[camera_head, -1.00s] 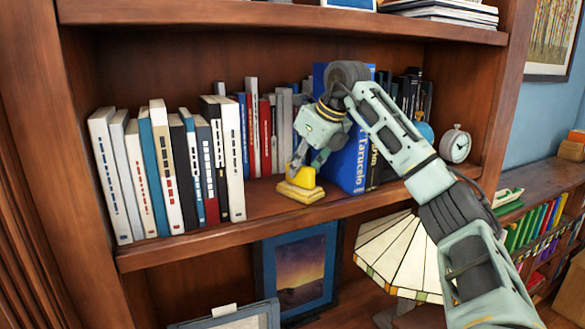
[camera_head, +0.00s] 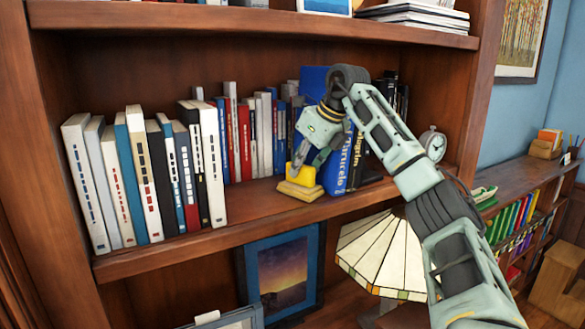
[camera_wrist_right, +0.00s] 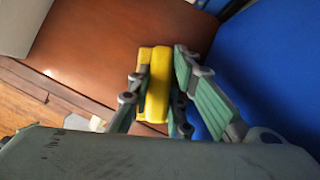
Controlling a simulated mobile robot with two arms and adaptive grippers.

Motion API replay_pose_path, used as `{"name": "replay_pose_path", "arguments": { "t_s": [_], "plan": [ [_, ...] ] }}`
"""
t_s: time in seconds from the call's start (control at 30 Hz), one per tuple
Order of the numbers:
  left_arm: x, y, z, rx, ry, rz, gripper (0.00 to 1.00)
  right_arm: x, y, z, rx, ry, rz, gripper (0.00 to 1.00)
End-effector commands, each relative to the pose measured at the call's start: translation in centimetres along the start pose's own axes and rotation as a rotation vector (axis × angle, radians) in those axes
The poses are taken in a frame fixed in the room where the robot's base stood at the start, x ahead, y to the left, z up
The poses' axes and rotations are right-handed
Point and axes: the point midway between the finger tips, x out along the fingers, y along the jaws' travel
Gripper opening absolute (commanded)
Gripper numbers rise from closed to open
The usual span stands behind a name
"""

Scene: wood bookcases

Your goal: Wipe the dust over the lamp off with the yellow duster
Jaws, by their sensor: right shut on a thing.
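The yellow duster (camera_head: 301,186) is at the front of the middle bookcase shelf, in front of the books. My right gripper (camera_head: 303,166) is shut on its upper part, and the wrist view shows the yellow body (camera_wrist_right: 155,84) between the fingers. I cannot tell whether the duster's base touches the shelf. The lamp's shade (camera_head: 388,252), cream panels with a coloured border, is below the shelf to the right, partly behind my right arm. I cannot make out dust on or over it. My left gripper is not in view.
Light-coloured books (camera_head: 150,180) stand on the shelf to the left, and a large blue book (camera_head: 337,170) is close to the right gripper. A small clock (camera_head: 433,144) stands at the right. A framed picture (camera_head: 285,275) is below the shelf (camera_head: 190,243).

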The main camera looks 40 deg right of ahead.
Motion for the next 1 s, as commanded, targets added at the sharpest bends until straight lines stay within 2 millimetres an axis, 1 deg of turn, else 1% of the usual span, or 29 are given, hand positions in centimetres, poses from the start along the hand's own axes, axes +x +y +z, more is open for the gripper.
{"name": "replay_pose_path", "arguments": {
  "t_s": [0.03,0.1,0.27,0.6,0.87,1.0],
  "plan": [
    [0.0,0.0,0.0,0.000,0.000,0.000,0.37,-0.1,-0.4,-0.1,0.003,0.000,-0.001,0.00],
    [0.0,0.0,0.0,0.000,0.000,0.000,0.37,-0.2,-0.6,-0.2,0.001,-0.001,-0.001,0.00],
    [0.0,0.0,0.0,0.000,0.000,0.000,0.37,-0.2,-0.4,-0.1,0.000,0.000,-0.002,0.00],
    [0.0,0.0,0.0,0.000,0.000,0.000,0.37,0.4,2.2,0.7,-0.002,0.000,0.000,0.00],
    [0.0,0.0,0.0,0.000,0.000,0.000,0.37,0.6,3.1,1.0,-0.002,-0.001,0.001,0.00],
    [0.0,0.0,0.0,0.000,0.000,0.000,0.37,0.9,4.1,1.3,-0.003,-0.001,0.001,0.00]
  ]
}}
